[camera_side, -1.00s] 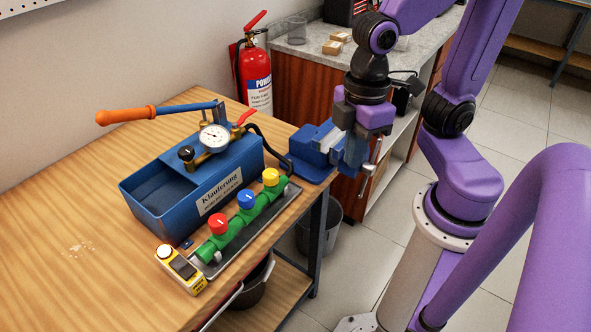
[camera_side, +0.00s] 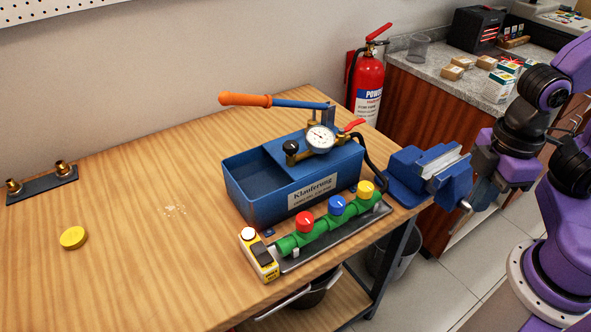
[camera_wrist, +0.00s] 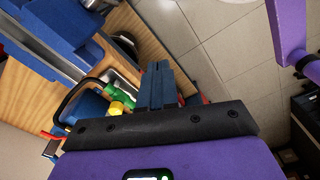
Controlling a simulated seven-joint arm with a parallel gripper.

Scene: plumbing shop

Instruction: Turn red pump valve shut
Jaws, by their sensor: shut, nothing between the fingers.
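The blue test pump (camera_side: 262,180) stands on the wooden bench with a gauge and an orange-gripped handle. Its red valve lever (camera_side: 355,125) sticks out to the right of the gauge, tilted upward. A red piece (camera_wrist: 50,136) at the left of the wrist view looks like this lever. In front of the pump is a green manifold with a red knob (camera_side: 305,222), a blue knob and a yellow knob. My gripper (camera_wrist: 157,66) is shut and empty, its two dark fingers together. In the side view it is right of the vise, apart from the pump, fingertips not clear.
A blue vise (camera_side: 432,172) sits at the bench corner between my arm and the pump. A yellow box (camera_side: 260,258) stands left of the manifold, a yellow disc (camera_side: 73,238) farther left. A fire extinguisher (camera_side: 367,85) stands behind. The bench's left part is mostly clear.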

